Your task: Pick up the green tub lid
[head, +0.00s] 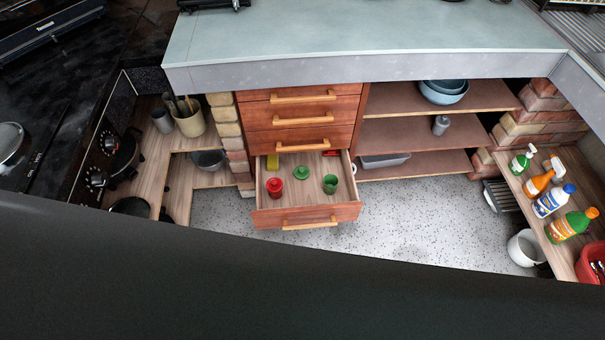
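The green tub lid (299,173) appears to be the flat round green piece with a raised knob, lying in the open bottom drawer (307,213). A small green tub (330,184) stands to its right and a red tub (275,187) to its left in the same drawer. The lid lies apart from both. Neither of my grippers shows in the head view.
The closed drawers (303,117) and worktop (370,32) overhang the drawer's back. Speckled floor (400,215) to the right is clear. A large dark shape fills the bottom.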

